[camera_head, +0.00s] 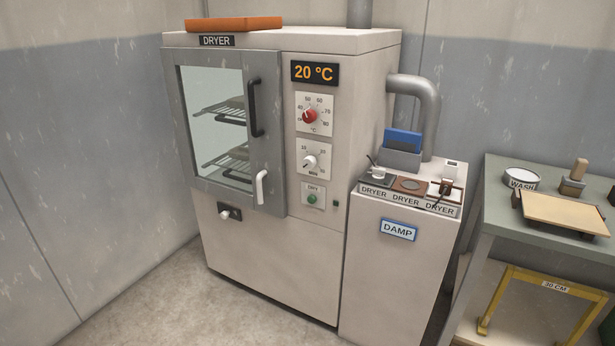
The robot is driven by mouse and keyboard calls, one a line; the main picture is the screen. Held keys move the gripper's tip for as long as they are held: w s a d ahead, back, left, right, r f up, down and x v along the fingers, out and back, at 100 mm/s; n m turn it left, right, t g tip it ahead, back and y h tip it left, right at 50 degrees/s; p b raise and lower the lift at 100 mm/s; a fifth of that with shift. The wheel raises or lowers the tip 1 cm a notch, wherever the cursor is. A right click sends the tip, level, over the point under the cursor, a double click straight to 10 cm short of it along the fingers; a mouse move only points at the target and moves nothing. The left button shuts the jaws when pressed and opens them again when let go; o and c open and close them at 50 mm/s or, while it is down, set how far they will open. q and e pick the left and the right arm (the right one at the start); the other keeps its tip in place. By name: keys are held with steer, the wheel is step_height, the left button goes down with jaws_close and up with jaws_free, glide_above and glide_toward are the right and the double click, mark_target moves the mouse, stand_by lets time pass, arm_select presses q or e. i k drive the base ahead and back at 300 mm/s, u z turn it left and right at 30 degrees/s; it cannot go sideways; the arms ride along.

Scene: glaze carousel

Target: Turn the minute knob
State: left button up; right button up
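The minute knob (310,162) is a small white knob on a white dial plate marked "Min", on the right part of the dryer's front. Its plate sits below the red temperature knob (309,116) and above a plate with a green button (312,199). The dryer (270,258) is a large pale cabinet; its display (315,73) reads 20 °C. The glass door (268,95) looks closed, with racks behind the glass. Neither of my grippers is in view.
A pale cabinet labelled DAMP (385,275) stands right of the dryer, with small items and a blue item in a grey holder (400,158) on top. A grey-green table (490,205) stands further right. The floor (190,305) before the dryer is clear.

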mark_target(309, 163)
steer(key=u, duration=0.65)
steer(key=i, duration=0.55)
steer(key=u, duration=0.35)
